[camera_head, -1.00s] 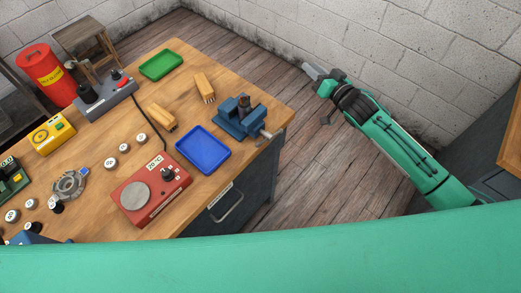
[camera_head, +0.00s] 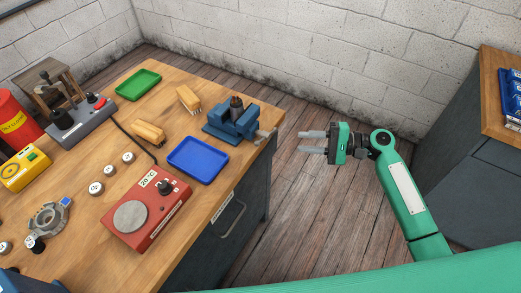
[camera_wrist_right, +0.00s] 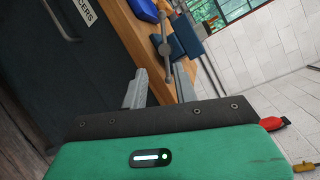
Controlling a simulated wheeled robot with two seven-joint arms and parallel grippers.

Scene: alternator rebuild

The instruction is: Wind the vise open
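The blue vise (camera_head: 230,122) stands at the right edge of the wooden workbench, with a dark cylindrical part between its jaws. Its grey handle (camera_head: 266,136) sticks out past the bench edge toward my right gripper. My right gripper (camera_head: 312,142) is open and empty, to the right of the handle and apart from it, with its fingers pointing left. In the right wrist view the fingers (camera_wrist_right: 158,92) show spread, and the handle's bar and screw (camera_wrist_right: 166,48) lie beyond them. The vise shows only partly there (camera_wrist_right: 186,36). My left gripper is not in view.
A blue tray (camera_head: 198,161) lies beside the vise, with a red hot plate (camera_head: 146,216) nearer. Brush-like wooden blocks (camera_head: 188,98) and a green tray (camera_head: 138,85) lie farther back. Drawers sit under the bench edge. Open floor (camera_head: 290,215) lies between bench and the right cabinet (camera_head: 462,140).

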